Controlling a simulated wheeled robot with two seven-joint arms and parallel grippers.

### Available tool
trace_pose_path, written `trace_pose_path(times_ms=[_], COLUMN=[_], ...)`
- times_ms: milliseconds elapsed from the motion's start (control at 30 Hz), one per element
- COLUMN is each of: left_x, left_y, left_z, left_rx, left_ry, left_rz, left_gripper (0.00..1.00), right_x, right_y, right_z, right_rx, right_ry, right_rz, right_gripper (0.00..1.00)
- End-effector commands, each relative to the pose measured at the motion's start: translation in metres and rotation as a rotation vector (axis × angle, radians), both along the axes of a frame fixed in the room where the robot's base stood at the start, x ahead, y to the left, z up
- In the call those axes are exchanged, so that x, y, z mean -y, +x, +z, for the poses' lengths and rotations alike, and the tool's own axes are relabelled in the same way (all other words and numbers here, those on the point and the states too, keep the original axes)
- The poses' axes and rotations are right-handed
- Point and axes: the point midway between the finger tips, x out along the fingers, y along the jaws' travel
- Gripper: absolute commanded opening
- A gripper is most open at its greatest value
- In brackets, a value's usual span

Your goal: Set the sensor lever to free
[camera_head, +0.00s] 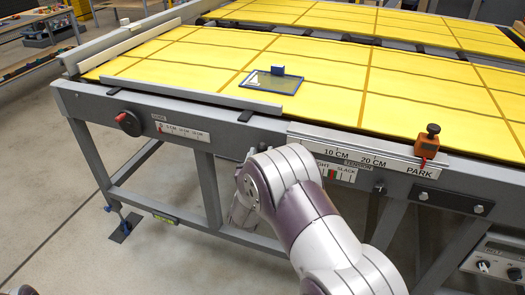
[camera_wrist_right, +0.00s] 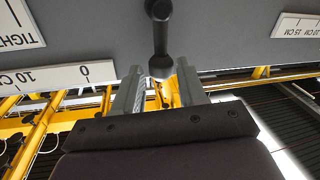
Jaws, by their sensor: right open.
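A dark lever (camera_wrist_right: 160,38) with a rounded knob at its end sticks out of the grey machine face in the right wrist view. I take it to be the sensor lever; no "free" mark on it is legible. My right gripper (camera_wrist_right: 158,78) is open, with its two grey fingers on either side of the knob. A gap shows beside the knob, so the fingers do not look closed on it. In the head view my right arm hides the lever and the fingers. My left gripper is not in view.
The grey-framed table (camera_head: 225,104) has a yellow top. A blue-edged glass pane (camera_head: 270,82) lies on it. A red-and-black knob (camera_head: 128,122) is on the front at left. An orange slider block (camera_head: 427,146) stands near PARK. Scale plates flank the lever.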

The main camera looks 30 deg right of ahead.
Motion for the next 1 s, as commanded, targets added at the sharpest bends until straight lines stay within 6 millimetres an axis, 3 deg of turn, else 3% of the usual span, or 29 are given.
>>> trace_pose_path(times_ms=[200,467,500,600,633,1000], left_x=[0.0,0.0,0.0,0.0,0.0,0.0], left_y=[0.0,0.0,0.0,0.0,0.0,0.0], left_z=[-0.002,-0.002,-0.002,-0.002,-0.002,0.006], left_rx=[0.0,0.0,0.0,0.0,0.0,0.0], left_ry=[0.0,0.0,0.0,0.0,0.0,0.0], left_rz=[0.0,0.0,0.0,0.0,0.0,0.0], left_gripper=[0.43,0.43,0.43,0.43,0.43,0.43], right_x=[0.018,0.019,0.019,0.019,0.019,0.017], right_y=[0.023,0.025,0.025,0.025,0.025,0.027], right_z=[0.0,0.0,0.0,0.0,0.0,0.002], right_rx=[0.0,0.0,0.0,0.0,0.0,-0.038], right_ry=[0.001,0.0,0.0,0.001,0.002,-0.029], right_rz=[0.001,0.002,0.002,0.002,0.002,0.003], right_gripper=[0.41,0.41,0.38,0.05,0.0,0.0])
